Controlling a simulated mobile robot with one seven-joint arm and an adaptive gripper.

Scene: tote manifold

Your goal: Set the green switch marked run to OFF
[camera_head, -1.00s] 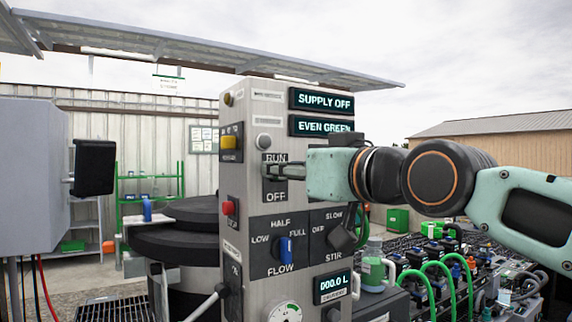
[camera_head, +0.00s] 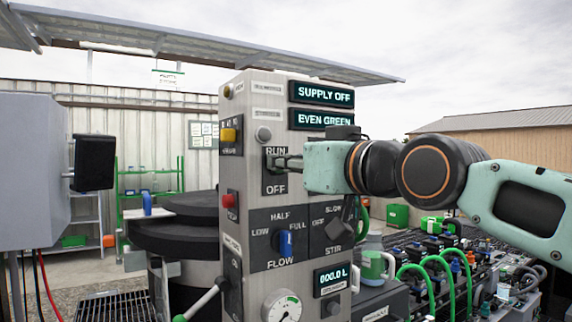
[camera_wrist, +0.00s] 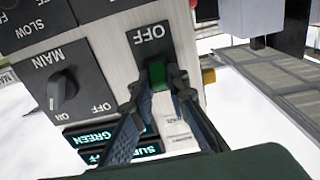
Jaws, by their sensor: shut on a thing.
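The run switch plate (camera_head: 268,184) is a dark plate on the front of the metal control panel, with RUN at its top and OFF at its bottom. My gripper (camera_head: 270,162) reaches it from the right, its fingertips just below the word RUN. In the wrist view the green switch handle (camera_wrist: 157,74) sits between the fingertips of my gripper (camera_wrist: 156,95), which is shut on it, close to the word OFF. The fingers hide the handle in the head view, so its exact setting is hard to tell. The upper display (camera_head: 322,95) reads SUPPLY OFF.
A MAIN knob (camera_wrist: 62,90) is near the switch in the wrist view. A blue FLOW knob (camera_head: 286,243), a STIR knob (camera_head: 340,230), a yellow switch (camera_head: 229,135) and a red button (camera_head: 230,201) are also on the panel. A grey box (camera_head: 32,170) stands left.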

